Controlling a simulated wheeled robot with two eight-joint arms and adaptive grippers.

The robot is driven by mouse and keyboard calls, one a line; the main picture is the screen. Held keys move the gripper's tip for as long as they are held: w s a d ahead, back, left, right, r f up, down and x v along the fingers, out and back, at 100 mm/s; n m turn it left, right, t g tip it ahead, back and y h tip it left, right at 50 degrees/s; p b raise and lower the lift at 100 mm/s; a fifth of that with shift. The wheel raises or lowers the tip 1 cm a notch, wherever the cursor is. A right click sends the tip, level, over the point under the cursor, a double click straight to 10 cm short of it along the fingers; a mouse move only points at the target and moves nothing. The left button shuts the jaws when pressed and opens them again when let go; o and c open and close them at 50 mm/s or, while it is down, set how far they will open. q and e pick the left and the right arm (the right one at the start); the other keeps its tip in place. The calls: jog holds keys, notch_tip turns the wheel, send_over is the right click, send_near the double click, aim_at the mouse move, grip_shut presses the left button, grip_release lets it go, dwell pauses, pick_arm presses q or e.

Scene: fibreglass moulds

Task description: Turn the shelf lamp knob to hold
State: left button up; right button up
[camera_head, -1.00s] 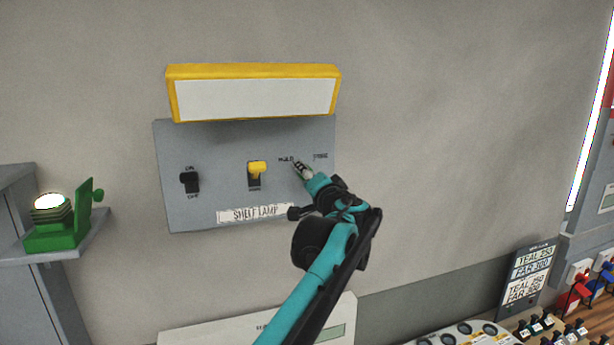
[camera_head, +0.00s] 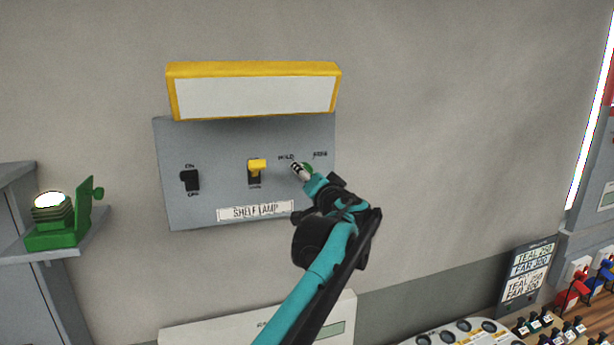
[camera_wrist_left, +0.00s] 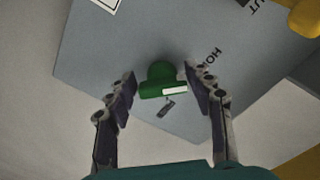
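The green knob (camera_head: 308,168) is on the grey panel labelled SHELF LAMP, mostly hidden behind my left gripper (camera_head: 298,171). The HOLD label (camera_head: 286,157) is up and left of it; a second label, too small to read surely, is up and right. In the left wrist view, the green knob (camera_wrist_left: 160,77) with a white mark lies between the two fingertips of my left gripper (camera_wrist_left: 162,87). The fingers are open around it, the right one very near; contact cannot be told. My right gripper is not in view.
A yellow-framed lamp (camera_head: 254,93) juts out above the panel (camera_head: 220,150). A yellow switch (camera_head: 257,168) and a black ON/OFF switch (camera_head: 190,180) are left of the knob. A green device (camera_head: 55,225) stands on a ledge.

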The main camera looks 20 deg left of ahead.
pick_arm(q)
jog(key=shift+o, duration=0.4)
jog(key=v, duration=1.2)
